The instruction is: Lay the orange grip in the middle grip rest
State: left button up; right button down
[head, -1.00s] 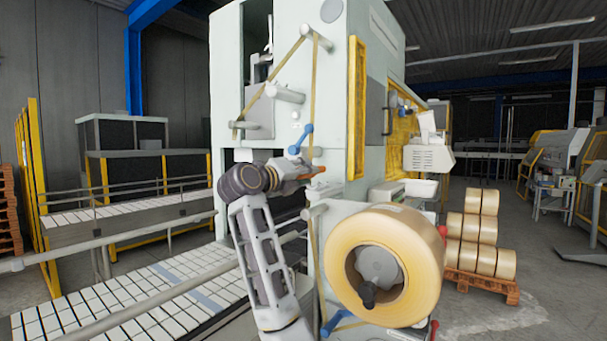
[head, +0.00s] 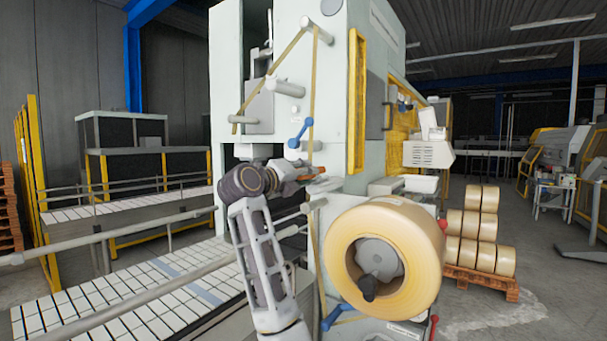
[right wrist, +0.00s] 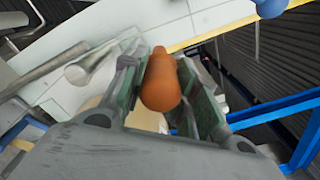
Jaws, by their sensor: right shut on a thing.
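The orange grip (right wrist: 161,82) is held between the two fingers of my right gripper (right wrist: 165,75) in the right wrist view. In the head view my right gripper (head: 305,172) is raised in front of the pale machine, and a small orange part of the grip (head: 316,174) shows at its tip. It is above and left of the big tape roll. The middle grip rest cannot be made out in these frames. My left gripper is not in view.
A large tan tape roll (head: 340,250) sits on the machine's (head: 330,100) front. A blue-knobbed lever (head: 300,132) is just above my gripper. A roller conveyor (head: 130,305) runs at the left. A pallet (head: 490,284) with stacked rolls stands at the right.

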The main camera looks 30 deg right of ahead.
jog(key=shift+f, duration=0.35)
dwell(0.3)
grip_release()
dwell(0.4)
dwell(0.3)
jog(key=shift+s+a, duration=0.1)
jog(key=shift+a, duration=0.05)
dwell(0.4)
jog(key=v, duration=0.9)
jog(key=shift+a+b, duration=0.3)
jog(key=shift+b, duration=0.15)
dwell(1.4)
jog(key=shift+s, duration=0.15)
dwell(0.5)
